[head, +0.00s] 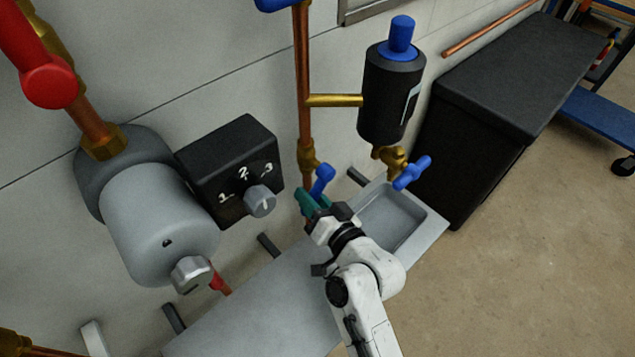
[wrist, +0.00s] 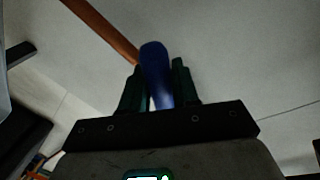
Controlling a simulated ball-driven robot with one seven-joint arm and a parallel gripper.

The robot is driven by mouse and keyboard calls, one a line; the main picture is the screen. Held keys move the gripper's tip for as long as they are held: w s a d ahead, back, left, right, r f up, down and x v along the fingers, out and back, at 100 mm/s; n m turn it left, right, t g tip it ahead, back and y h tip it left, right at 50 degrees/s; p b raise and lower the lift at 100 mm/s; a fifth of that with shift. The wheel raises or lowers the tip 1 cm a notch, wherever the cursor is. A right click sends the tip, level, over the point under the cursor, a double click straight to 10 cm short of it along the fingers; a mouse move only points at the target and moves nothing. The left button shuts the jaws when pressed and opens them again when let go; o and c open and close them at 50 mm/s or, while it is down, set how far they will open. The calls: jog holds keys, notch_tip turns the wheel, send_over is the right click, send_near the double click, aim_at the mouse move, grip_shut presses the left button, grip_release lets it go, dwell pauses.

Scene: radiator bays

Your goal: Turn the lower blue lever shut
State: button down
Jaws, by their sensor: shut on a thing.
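The lower blue lever (head: 323,177) sits on a brass valve (head: 308,157) low on the upright copper pipe (head: 303,85). It points out from the pipe, tilted in the head view. My gripper (head: 311,199), with green fingers, is at this lever and shut on it. In the wrist view the blue lever (wrist: 156,80) stands between the two fingers of my gripper (wrist: 159,70). The fingers hide part of the lever in the head view. Another blue handle (head: 278,4) shows higher on the pipe, cut off by the top edge.
A black canister (head: 389,95) with a blue top and a blue tap (head: 412,172) hangs right of the pipe. A black dial box (head: 230,165) and grey cylinder (head: 160,230) are left. A grey tray (head: 255,310) lies below. A black cabinet (head: 500,90) stands right, beside open floor.

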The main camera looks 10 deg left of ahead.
jog(key=r+m+p, duration=0.1)
jog(key=s+m+p, duration=0.1)
jog(key=p, duration=0.1)
jog(key=shift+a+r+m+g, duration=0.3)
jog(key=shift+a+r+g, duration=0.05)
jog(key=shift+r+g, duration=0.05)
jog(key=m+p, duration=0.1)
jog(key=r+m+p, duration=0.1)
jog(key=p, duration=0.1)
jog(key=shift+s+a+r, duration=0.1)
jog(key=shift+s+a, duration=0.2)
jog(key=shift+s, duration=0.05)
jog(key=m+p, duration=0.1)
jog(key=r+m+g+p, duration=0.1)
jog(key=m+p, duration=0.1)
jog(key=shift+s+a+r+y, duration=0.15)
jog(key=shift+s+r+y, duration=0.15)
jog(key=shift+y, duration=0.1)
jog(key=shift+r+m+g+p, duration=0.3)
jog(key=shift+r+m+p, duration=0.2)
jog(key=shift+m+p, duration=0.4)
jog(key=c, duration=1)
grip_release()
jog(key=shift+o, duration=0.2)
jog(key=b+v, duration=0.1)
jog(key=v, duration=0.9)
jog(key=shift+s+d, duration=0.2)
jog(key=shift+d, duration=0.15)
